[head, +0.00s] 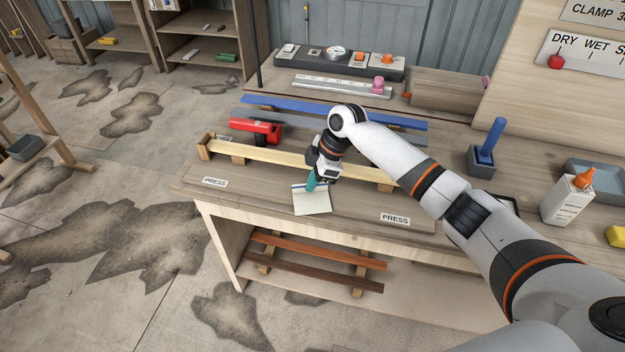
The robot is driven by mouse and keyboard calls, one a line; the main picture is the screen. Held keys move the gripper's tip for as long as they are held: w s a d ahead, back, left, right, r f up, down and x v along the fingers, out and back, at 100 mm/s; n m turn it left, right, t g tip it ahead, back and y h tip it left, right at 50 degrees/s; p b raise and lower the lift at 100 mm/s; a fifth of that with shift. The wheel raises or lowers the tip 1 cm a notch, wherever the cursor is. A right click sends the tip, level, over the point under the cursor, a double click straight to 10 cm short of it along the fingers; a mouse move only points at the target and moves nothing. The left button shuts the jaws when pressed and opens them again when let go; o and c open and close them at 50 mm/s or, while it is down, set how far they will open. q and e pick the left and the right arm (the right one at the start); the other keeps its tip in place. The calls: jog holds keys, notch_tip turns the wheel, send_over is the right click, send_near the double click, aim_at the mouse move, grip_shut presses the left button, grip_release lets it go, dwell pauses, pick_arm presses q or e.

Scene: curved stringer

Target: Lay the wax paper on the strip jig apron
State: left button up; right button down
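The wax paper (312,202) is a cream square with a dark blue band along its far edge. It is at the front of the strip jig apron (260,197), between two PRESS labels; I cannot tell whether it lies fully flat. A teal upright piece (311,181) stands at its far edge. My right gripper (318,178) points down at this piece, its dark fingers close around or beside it. The fingertips are small and partly hidden, so I cannot tell if they are shut on it. My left gripper is out of view.
A pale wood strip (270,157) lies behind the apron, with a red tool (255,131) and blue bar (335,112) beyond. A blue-handled tool in a holder (485,150), glue bottle (567,198) and yellow block (619,236) stand right. Dark red strips (310,272) lie below.

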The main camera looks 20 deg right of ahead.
jog(key=shift+f, duration=0.1)
jog(key=c, duration=1.7)
grip_release()
jog(key=b+v, duration=0.1)
jog(key=v, duration=1.1)
jog(key=shift+a+r, duration=0.15)
jog(key=shift+r, duration=0.1)
jog(key=shift+s+f, duration=0.1)
jog(key=shift+f, duration=0.05)
